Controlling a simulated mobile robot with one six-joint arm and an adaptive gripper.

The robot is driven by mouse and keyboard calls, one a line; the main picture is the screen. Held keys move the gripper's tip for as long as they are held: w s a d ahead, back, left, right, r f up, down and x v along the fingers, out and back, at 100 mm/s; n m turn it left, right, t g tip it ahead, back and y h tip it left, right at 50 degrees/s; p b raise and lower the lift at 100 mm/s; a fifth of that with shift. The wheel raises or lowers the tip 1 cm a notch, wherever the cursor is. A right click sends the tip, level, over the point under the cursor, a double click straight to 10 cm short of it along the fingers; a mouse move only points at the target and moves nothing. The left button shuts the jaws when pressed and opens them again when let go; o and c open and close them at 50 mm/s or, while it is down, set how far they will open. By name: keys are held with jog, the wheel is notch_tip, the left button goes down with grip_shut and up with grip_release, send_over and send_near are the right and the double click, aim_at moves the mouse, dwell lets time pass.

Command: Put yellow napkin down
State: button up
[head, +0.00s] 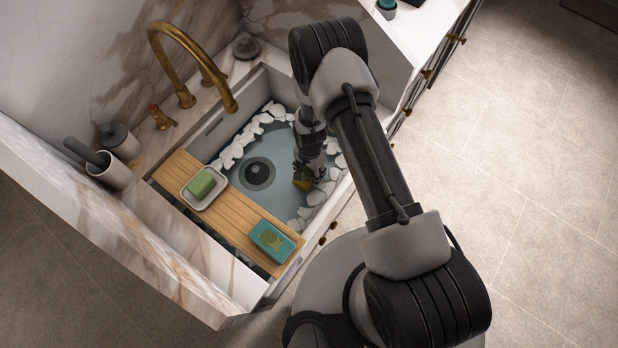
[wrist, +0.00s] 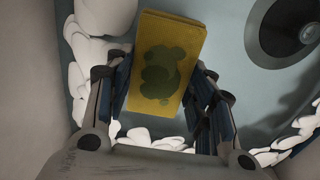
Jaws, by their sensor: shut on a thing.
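The yellow napkin shows as a flat yellow block with a green blotch (wrist: 190,45) in the wrist view. My gripper (wrist: 163,92) has a finger on each side of it and is shut on it. In the head view the yellow napkin (head: 302,184) is small and partly hidden by my gripper (head: 303,170). Both are inside the sink basin (head: 265,150), near its right side, by the white stones. I cannot tell whether the napkin touches the basin floor.
A wooden board (head: 224,214) spans the sink, with a green sponge in a white dish (head: 203,187) and a teal pack (head: 271,241) on it. A dark drain (head: 257,174) sits mid-basin; white stones (head: 233,154) line its edges. A brass faucet (head: 190,58) rises behind.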

jog(key=shift+f+b, duration=0.65)
jog(key=shift+f, duration=1.7)
jog(key=shift+f, duration=0.1)
jog(key=o, duration=1)
jog(key=shift+c, duration=0.2)
notch_tip(320, 180, up, 12)
jog(key=p, duration=0.3)
jog(key=shift+p, duration=0.4)
jog(key=w+d+r+n+t, duration=0.1)
jog(key=w+r, duration=0.3)
jog(key=r, duration=1)
notch_tip(320, 180, up, 18)
jog(key=r+n+t, duration=0.1)
jog(key=n, duration=0.1)
send_over(309, 177)
jog(key=w+d, duration=0.3)
jog(key=d, duration=0.3)
jog(key=s+d+r+n+t, duration=0.1)
jog(key=s+d+r+n, duration=0.1)
jog(key=s+r, duration=0.5)
jog(key=s+d+r+n+t, duration=0.1)
jog(key=s+d+r, duration=0.3)
jog(key=s+r, duration=0.4)
jog(key=s+n, duration=0.1)
jog(key=s, duration=0.5)
jog(key=shift+d+n+t, duration=0.25)
jog(key=shift+n+t, duration=0.05)
